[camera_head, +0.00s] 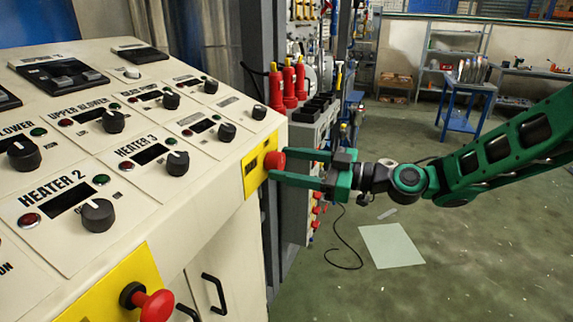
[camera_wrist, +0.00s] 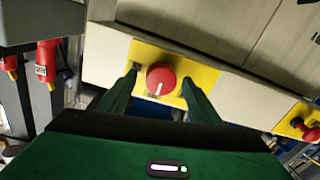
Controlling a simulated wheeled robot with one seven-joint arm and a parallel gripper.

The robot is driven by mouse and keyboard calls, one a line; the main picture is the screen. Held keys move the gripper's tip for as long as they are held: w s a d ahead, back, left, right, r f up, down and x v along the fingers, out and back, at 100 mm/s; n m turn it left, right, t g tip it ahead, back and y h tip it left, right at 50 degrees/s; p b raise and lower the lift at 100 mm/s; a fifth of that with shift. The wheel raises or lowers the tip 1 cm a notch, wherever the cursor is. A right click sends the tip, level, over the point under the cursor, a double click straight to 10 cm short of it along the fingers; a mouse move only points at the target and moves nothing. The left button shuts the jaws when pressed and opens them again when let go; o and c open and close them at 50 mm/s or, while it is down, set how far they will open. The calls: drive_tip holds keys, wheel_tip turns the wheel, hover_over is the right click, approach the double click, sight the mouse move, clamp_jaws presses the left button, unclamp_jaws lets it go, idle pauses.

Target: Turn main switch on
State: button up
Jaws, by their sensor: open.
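The main switch seems to be the red round knob (camera_head: 274,160) on a yellow plate (camera_head: 252,176) at the right end of the control panel's front; its label is too small to read. In the wrist view the red knob (camera_wrist: 161,79) with a white mark sits on its yellow plate (camera_wrist: 205,78). My green gripper (camera_head: 285,170) reaches in from the right. Its two fingers are open, one on each side of the knob, with gaps visible between them and the knob in the wrist view (camera_wrist: 158,88). I cannot tell exactly how deep the fingertips reach.
The cream control panel (camera_head: 150,215) carries several black knobs and displays. A red mushroom button (camera_head: 155,305) juts out at the front, also in the wrist view (camera_wrist: 298,122). Red cylinders (camera_head: 289,85) stand behind the panel's right end. The green floor at right has a pale sheet (camera_head: 392,246).

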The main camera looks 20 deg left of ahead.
drive_tip(key=shift+a, duration=0.65)
drive_tip(key=c, duration=1)
drive_tip(key=shift+c, duration=0.2)
